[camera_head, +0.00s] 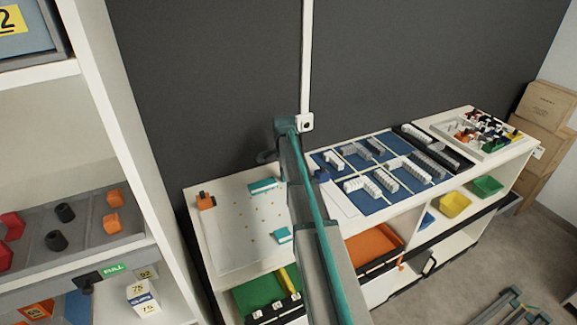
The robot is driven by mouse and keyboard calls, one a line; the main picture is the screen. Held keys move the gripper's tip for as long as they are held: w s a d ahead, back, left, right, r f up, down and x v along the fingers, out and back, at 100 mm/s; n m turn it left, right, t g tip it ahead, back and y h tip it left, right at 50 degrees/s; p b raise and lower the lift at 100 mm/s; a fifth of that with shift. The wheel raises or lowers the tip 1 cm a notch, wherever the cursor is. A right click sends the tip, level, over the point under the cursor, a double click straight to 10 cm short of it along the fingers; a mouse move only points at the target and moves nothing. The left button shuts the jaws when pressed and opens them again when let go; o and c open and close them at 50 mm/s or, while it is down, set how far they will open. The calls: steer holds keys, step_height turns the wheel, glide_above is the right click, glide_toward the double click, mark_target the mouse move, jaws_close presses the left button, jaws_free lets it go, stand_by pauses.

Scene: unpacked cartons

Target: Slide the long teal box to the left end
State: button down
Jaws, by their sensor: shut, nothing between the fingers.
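Two teal-topped boxes with pale sides lie on a white board (222,238) at the left part of the shelf top. The far teal box (263,186) shows as the longer one, near the wall side of the board. The nearer teal box (283,235) lies close beside my arm's outline, so part of it may be hidden. My grey and teal arm crosses the picture from bottom centre up to the wall side, over the right edge of the board. My gripper's fingers do not show; the arm's own links cover that area.
An orange block (206,201) stands at the board's far left corner, and small orange dots mark the board. To the right are a blue tray (397,205) with white blocks and a tray (499,152) of mixed parts. A white shelf post (124,120) stands at left.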

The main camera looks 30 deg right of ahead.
mark_target(249, 192)
steer(key=shift+a+p, duration=0.3)
steer(key=shift+a, duration=0.8)
steer(key=shift+a, duration=0.1)
steer(key=a+b, duration=0.1)
steer(key=a, duration=1.1)
steer(key=shift+w+a, duration=0.1)
steer(key=shift+a, duration=0.05)
